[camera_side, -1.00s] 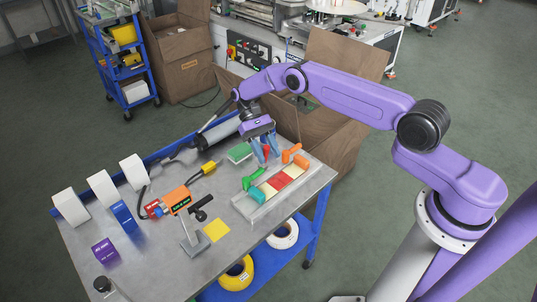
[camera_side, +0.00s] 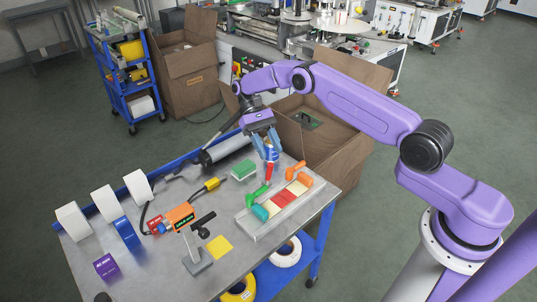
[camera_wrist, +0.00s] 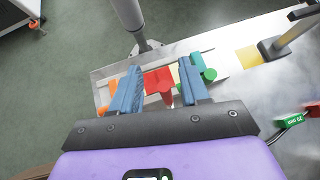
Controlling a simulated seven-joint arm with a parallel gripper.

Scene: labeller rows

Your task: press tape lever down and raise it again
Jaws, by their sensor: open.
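A labeller tray (camera_side: 265,230) on the bench holds a row of coloured blocks with levers. A red lever (camera_side: 269,172) stands up from the row, below my gripper (camera_side: 269,158). A green lever (camera_side: 258,194) lies tilted to its left and an orange lever (camera_side: 297,168) to its right. Which lever is the tape lever I cannot tell. In the wrist view my open blue fingers (camera_wrist: 160,66) appear on either side of the red lever (camera_wrist: 166,97), with a gap to each.
A green block (camera_side: 244,170) and a yellow connector (camera_side: 211,184) lie left of the tray. A black-handled stand (camera_side: 198,258) and yellow note (camera_side: 219,246) are nearer the front. White rolls (camera_side: 73,221) stand at the left. An open cardboard box (camera_side: 345,160) is behind the bench.

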